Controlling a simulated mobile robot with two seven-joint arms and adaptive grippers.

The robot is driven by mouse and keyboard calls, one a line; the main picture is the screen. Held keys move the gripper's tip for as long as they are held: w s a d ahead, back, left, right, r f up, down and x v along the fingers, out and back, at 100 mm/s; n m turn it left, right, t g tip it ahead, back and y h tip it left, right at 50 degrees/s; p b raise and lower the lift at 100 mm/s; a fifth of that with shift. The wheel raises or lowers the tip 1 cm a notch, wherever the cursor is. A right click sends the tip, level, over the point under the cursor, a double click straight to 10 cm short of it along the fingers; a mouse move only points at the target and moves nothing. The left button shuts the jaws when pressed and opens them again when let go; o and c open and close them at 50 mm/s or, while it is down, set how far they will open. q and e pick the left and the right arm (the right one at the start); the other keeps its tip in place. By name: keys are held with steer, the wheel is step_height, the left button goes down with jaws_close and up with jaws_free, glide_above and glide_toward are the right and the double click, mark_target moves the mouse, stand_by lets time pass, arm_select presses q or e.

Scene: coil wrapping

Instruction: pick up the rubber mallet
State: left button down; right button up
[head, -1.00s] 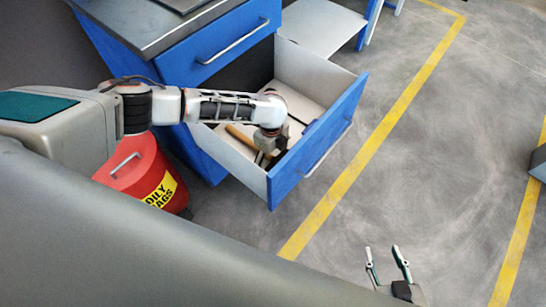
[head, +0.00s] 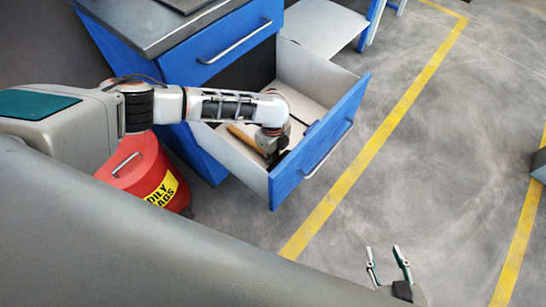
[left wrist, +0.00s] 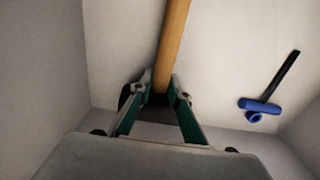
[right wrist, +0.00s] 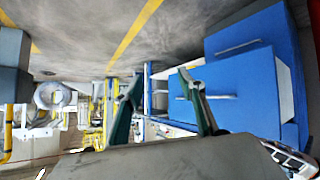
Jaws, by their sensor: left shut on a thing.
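The rubber mallet has a light wooden handle (head: 241,136) and lies in the open blue drawer. In the left wrist view its handle (left wrist: 173,42) runs up from between my fingers, and part of its black head shows behind them. My left gripper (head: 274,157) is down inside the drawer, near its front wall. It is shut on the mallet, with one finger on each side where handle meets head; the left wrist view shows this grip (left wrist: 159,88). My right gripper (head: 387,263) is open and empty above the floor, far from the drawer; its fingers (right wrist: 160,80) are spread.
The drawer front (head: 318,140) and pale side walls surround my left gripper closely. A blue tool with a dark handle (left wrist: 262,105) lies in the drawer to the right. A red oily-rags bin (head: 146,172) stands left of the drawer.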

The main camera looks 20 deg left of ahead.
arm_select(q)
steer(key=r, duration=0.2)
steer(key=r+p, duration=0.1)
steer(key=shift+w+r, duration=0.25)
steer(key=shift+w, duration=0.05)
step_height(320, 180, up, 7)
steer(key=shift+f+p, duration=0.2)
steer(key=shift+p, duration=0.95)
step_height(320, 180, up, 10)
steer(key=p, duration=0.3)
steer(key=shift+s, duration=0.2)
arm_select(e)
steer(key=r, duration=0.1)
steer(key=s+r, duration=0.1)
steer(key=r, duration=0.1)
steer(key=shift+a, duration=0.2)
steer(key=shift+w+d+r, duration=0.2)
steer(key=shift+w+r, duration=0.05)
steer(key=shift+w, duration=0.15)
